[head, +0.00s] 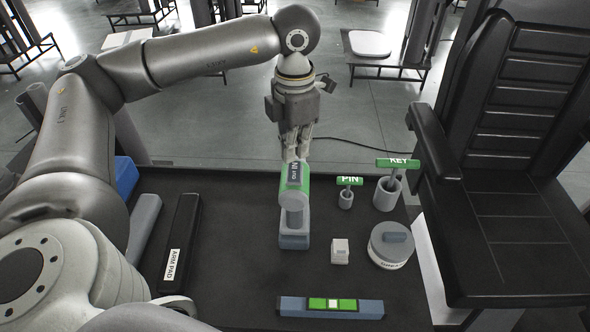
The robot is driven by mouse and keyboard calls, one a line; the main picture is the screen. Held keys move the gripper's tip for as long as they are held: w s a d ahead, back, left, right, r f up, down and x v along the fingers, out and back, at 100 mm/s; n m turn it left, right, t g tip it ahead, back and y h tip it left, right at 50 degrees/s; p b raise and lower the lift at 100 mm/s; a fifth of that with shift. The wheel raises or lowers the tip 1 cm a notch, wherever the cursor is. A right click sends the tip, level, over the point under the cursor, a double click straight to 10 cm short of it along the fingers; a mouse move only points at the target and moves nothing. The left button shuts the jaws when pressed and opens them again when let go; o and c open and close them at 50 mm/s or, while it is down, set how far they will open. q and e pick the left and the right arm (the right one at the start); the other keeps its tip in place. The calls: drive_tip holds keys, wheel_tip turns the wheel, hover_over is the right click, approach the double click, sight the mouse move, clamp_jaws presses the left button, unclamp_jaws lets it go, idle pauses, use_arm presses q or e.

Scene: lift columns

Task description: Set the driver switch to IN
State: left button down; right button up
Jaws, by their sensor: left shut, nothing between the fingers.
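The driver (293,215) is a grey and green tool standing in a blue-grey holder (294,241) on the dark table. Its green and grey head carries a small dark switch plate with white lettering, too small and angled to read surely. My left gripper (292,157) points down at the far end of the driver's head, at the dark plate. Its fingers are shut with nothing between them. Whether the fingertips touch the plate or hover just behind it, I cannot tell. My right gripper is out of view.
Right of the driver stand a PIN tool (347,190), a KEY tool (389,185), a small white block (339,251) and a round grey pot (391,246). A level bar (330,307) lies in front. An arm pad (182,243) lies left. A black chair (515,160) bounds the right.

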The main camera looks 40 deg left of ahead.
sight(295, 164)
use_arm(q)
drive_tip(key=shift+f+b, duration=1.2)
drive_tip(key=shift+f, duration=0.15)
idle(0.7)
drive_tip(key=shift+s+r, duration=0.1)
drive_tip(key=shift+r, duration=0.05)
drive_tip(key=shift+r+p, duration=0.65)
drive_tip(key=shift+r, duration=0.15)
drive_tip(key=shift+r+p, duration=1.5)
drive_tip(key=shift+r, duration=1.15)
